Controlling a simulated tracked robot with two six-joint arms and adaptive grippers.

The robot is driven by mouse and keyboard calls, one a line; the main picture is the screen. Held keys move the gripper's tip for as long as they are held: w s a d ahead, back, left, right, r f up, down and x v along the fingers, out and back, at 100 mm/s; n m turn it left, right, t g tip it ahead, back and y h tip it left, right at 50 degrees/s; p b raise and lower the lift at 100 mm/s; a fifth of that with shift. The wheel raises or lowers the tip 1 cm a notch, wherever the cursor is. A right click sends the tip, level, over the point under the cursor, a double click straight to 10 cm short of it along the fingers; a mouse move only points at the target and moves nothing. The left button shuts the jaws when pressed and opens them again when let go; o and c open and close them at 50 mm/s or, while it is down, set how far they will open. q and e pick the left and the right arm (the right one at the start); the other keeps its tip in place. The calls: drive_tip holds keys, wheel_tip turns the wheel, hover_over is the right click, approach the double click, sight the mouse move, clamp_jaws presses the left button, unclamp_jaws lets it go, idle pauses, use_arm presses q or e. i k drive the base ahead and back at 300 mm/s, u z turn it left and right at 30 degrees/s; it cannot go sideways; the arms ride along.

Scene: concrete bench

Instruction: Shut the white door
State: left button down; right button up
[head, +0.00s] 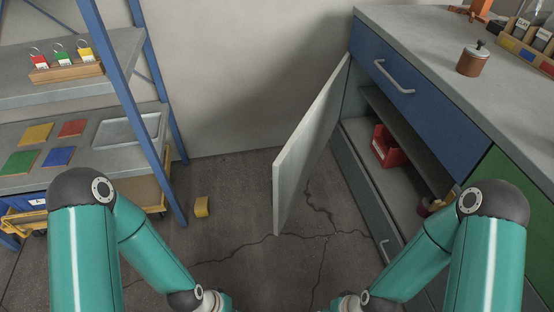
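The white door (310,145) stands wide open in the head view, swung out from the bench cabinet on the right. Its hinge side is at the far end of the opening and its free edge points toward me. Through the opening I see the cabinet's inside with a shelf (410,140) and a red bin (388,147). My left arm comes in from the left and my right arm from the right, both low in the view. Both grippers are cut off by the bottom edge, so their fingers are hidden. Neither arm visibly touches the door.
A blue drawer front (415,100) with a handle is above the opening. A lidded copper pot (473,60) stands on the bench top. A blue-framed shelf rack (120,80) stands left. A small yellow block (202,207) lies on the cracked floor. The floor between rack and door is otherwise clear.

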sight(292, 169)
drive_tip(key=z, duration=0.2)
drive_tip(key=k, duration=0.3)
drive_tip(key=u, duration=0.95)
drive_tip(key=i, duration=0.1)
drive_tip(key=z, duration=2.35)
drive_tip(key=k, duration=1.2)
drive_tip(key=u, duration=0.95)
drive_tip(key=i, duration=1.75)
drive_tip(key=z, duration=0.05)
